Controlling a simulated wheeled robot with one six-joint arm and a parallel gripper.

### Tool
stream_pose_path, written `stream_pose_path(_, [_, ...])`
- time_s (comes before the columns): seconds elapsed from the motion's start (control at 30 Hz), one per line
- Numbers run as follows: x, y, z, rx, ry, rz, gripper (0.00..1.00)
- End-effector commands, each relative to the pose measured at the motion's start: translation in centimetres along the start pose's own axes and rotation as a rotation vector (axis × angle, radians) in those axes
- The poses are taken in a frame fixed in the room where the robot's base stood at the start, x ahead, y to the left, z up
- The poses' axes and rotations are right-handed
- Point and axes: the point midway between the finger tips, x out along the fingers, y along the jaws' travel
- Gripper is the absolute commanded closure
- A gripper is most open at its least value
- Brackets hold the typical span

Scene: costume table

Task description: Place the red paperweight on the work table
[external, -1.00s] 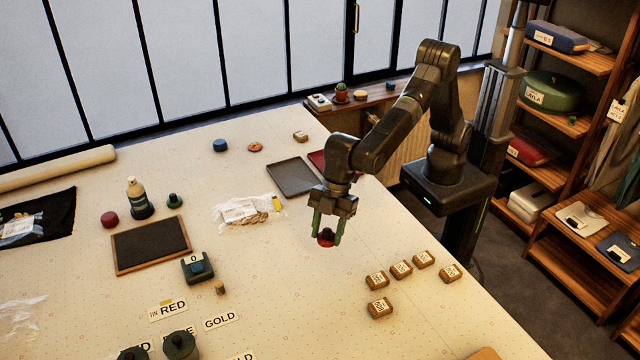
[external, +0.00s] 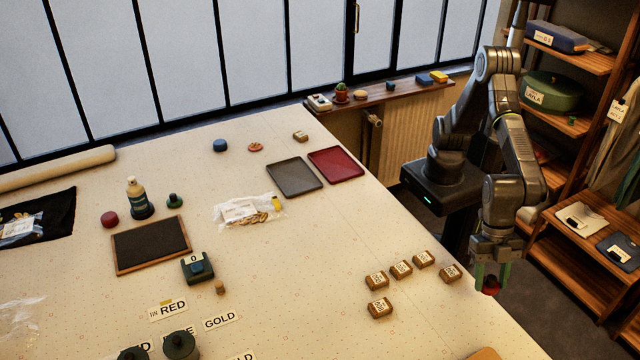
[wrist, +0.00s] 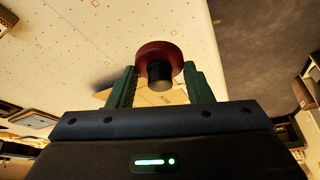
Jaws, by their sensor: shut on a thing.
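The red paperweight (external: 491,288), a round red disc with a dark knob, is between the green fingers of my gripper (external: 491,276), which is shut on it. In the wrist view the paperweight (wrist: 160,50) sits at the fingertips, its dark knob between the fingers of my gripper (wrist: 160,78). In the external view it hangs by the right edge of the pale work table (external: 330,260), appearing just outside that edge. Its exact height cannot be told.
Several tan labelled blocks (external: 401,269) stand on the table left of my gripper. A grey tray (external: 295,176) and a red tray (external: 336,164) lie farther back. The table's middle is mostly clear. Wooden shelves (external: 560,160) stand at the right.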

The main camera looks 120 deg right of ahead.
Motion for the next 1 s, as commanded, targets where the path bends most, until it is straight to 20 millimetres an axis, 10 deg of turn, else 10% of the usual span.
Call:
stream_pose_path(0.63, [8.0, 0.0, 3.4, -0.001, -0.004, 0.000, 0.85])
stream_pose_path(1.0, [8.8, 0.0, 3.7, -0.001, -0.001, 0.000, 0.85])
